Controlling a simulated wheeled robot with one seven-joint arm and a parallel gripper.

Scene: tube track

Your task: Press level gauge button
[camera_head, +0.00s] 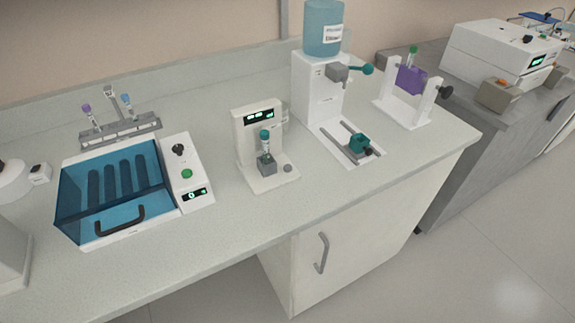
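A small white device, which looks like the level gauge (243,140), stands upright on the counter near the middle of the picture. Its upper front has a dark display with green marks (259,115). A teal-capped tube (264,141) stands in a grey holder (267,164) on its base. A round grey button (288,168) sits on the base to the right of the holder. My gripper is not in view.
A blue-lidded box (110,190) with a green button stands to the left, with a tube rack (120,130) behind it. A dispenser (316,95) and a purple tube holder (411,80) stand to the right. The counter (225,240) in front of the gauge is clear.

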